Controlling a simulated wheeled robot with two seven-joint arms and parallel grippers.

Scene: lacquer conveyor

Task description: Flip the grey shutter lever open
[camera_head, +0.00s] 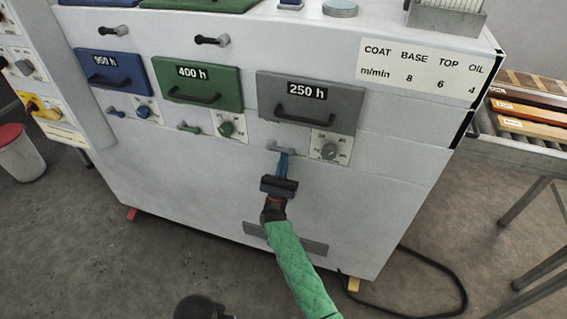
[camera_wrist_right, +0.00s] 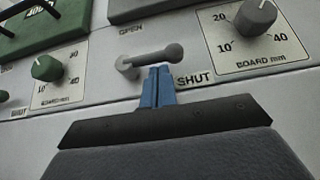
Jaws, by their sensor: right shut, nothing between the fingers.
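The grey shutter lever (camera_head: 286,149) sits below the grey 250 h panel on the white machine front. It also shows in the right wrist view (camera_wrist_right: 146,60), where its knob end lies toward the right, by the word SHUT; the word OPEN is above its left end. My right gripper (camera_head: 284,155) has its blue fingers shut and empty, with tips (camera_wrist_right: 160,70) just below the lever near its knob end. I cannot tell whether the tips touch it.
Right of the lever is a grey board-thickness dial (camera_head: 330,150). To the left are a green lever (camera_head: 189,129) and a green dial (camera_head: 226,129). The grey panel's handle (camera_head: 304,115) juts out above. A roller conveyor with boards (camera_head: 525,126) stands at the right.

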